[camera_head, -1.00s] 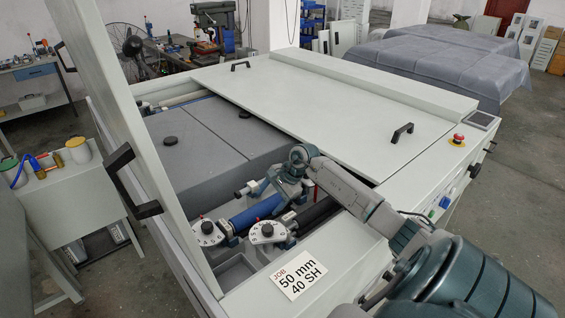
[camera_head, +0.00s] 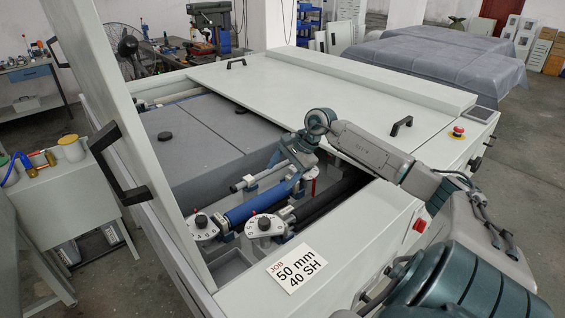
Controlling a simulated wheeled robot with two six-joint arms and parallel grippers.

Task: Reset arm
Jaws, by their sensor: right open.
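My right arm (camera_head: 375,155) comes in from the right, bends over the machine's opening and points its wrist down. My right gripper (camera_head: 297,168) hangs over the opening, above the far end of the blue roller (camera_head: 245,208). It is open and I see nothing held in it. Its fingertips are partly lost against the rollers and fittings behind. Two white dials with black knobs, a left one (camera_head: 202,224) and a right one (camera_head: 265,228), sit at the near end of the rollers, apart from the gripper. My left gripper is not in view.
A raised panel (camera_head: 150,130) with black handles stands on the left. A pale cover (camera_head: 330,95) with two handles lies behind the opening. A job card (camera_head: 297,270) reads 50 mm, 40 SH. A red emergency button (camera_head: 457,131) is at the right.

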